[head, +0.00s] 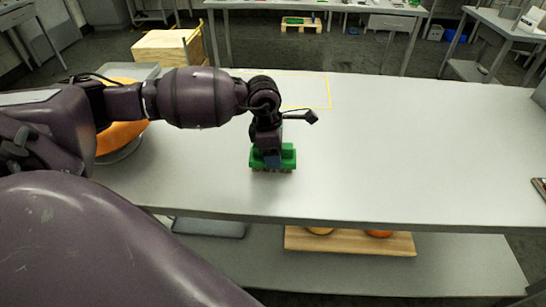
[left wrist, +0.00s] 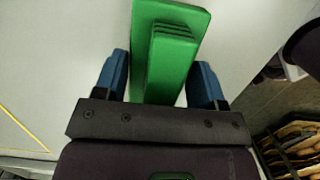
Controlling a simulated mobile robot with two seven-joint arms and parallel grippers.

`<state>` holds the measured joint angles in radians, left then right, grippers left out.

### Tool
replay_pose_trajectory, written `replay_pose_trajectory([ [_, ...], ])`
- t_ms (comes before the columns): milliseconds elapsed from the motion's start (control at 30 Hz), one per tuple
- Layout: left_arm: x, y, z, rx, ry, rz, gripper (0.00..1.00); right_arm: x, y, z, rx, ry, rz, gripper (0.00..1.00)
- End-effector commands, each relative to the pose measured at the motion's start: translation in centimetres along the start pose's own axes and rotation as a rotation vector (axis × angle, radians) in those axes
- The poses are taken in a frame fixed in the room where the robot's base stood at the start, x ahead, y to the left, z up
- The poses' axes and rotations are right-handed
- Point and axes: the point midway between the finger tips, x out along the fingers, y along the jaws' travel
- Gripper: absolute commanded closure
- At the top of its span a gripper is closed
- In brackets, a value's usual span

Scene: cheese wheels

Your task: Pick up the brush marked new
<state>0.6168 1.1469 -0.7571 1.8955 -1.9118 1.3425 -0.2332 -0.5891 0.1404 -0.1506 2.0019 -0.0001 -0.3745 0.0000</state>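A green brush (head: 288,158) rests on the grey-white table (head: 420,150), its brownish bristles facing down. In the left wrist view the green brush (left wrist: 168,58) has a raised, ridged block on top. No "new" marking is readable. My left gripper (head: 268,158) points down right at the brush, covering part of it in the head view. In the left wrist view its blue fingers (left wrist: 158,82) stand apart on either side of the green block, with a visible gap on the right side; contact on the left cannot be told. My right gripper is out of view.
An orange cheese wheel (head: 122,132) sits on the table at left, partly behind my arm. A yellow outline (head: 329,92) marks the table's far side. A wooden board (head: 350,242) with round items lies on the lower shelf.

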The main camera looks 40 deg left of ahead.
Motion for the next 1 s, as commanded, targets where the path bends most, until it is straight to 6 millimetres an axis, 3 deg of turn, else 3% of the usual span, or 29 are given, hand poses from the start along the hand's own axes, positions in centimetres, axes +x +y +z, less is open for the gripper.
replay_pose_trajectory([
  [33, 0.0, 0.0, 0.0, 0.000, 0.000, 0.000, 0.44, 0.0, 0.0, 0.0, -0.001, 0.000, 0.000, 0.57],
  [200, -0.1, 0.0, 0.0, 0.000, -0.001, 0.001, 0.67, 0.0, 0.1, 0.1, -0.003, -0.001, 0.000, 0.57],
  [567, -1.0, 0.1, 0.2, 0.001, -0.002, 0.002, 0.68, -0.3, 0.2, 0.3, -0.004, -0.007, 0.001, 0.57],
  [767, -4.5, 0.1, 0.7, 0.001, -0.003, 0.006, 0.68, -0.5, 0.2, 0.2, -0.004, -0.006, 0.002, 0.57],
  [1000, -10.7, 0.1, 1.6, 0.002, -0.002, 0.006, 0.68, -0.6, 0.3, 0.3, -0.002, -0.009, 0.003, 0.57],
])
